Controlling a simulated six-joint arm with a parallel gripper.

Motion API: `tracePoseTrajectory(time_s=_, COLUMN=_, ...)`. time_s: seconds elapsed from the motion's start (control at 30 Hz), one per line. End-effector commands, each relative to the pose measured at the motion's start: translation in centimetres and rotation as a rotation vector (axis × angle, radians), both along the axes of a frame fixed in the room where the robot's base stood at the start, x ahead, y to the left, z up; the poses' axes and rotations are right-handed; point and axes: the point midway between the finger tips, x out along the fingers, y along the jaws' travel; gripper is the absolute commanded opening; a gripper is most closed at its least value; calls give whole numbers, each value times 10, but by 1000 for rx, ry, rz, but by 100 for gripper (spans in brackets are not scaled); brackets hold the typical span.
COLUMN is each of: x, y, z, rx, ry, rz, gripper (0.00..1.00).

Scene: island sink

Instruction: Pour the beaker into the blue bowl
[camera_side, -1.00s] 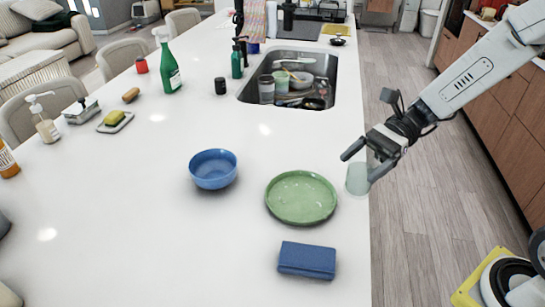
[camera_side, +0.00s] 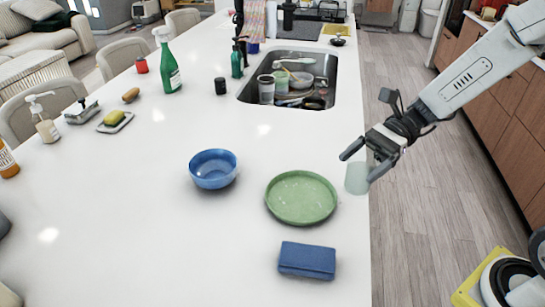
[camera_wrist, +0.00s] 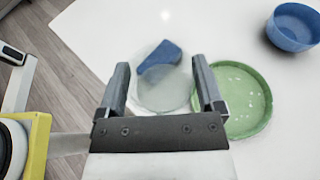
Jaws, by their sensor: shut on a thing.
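The beaker (camera_side: 356,178) is pale and translucent, near the counter's right edge in the side view. My gripper (camera_side: 362,163) is shut on it, with one finger on each side; the beaker looks upright. In the wrist view the beaker (camera_wrist: 165,88) sits between the two fingers of my gripper (camera_wrist: 162,90), with a blue shape showing in it or through it. The blue bowl (camera_side: 213,170) stands on the counter to the left of the green plate, apart from the beaker. It also shows at the top right of the wrist view (camera_wrist: 294,27).
A green plate (camera_side: 301,198) lies between the beaker and the blue bowl. A blue folded cloth or sponge (camera_side: 307,260) lies in front of the plate. The sink (camera_side: 290,78) with dishes is behind.

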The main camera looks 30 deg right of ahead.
Motion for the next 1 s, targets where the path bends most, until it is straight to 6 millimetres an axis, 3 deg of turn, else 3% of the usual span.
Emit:
tracePoseTrajectory(time_s=0.27, x=22, y=13, z=-3, rx=0, ry=0, rz=-41, gripper=25)
tracePoseTrajectory(time_s=1.0, x=143, y=103, z=-29, rx=1, ry=2, rz=-363, gripper=25)
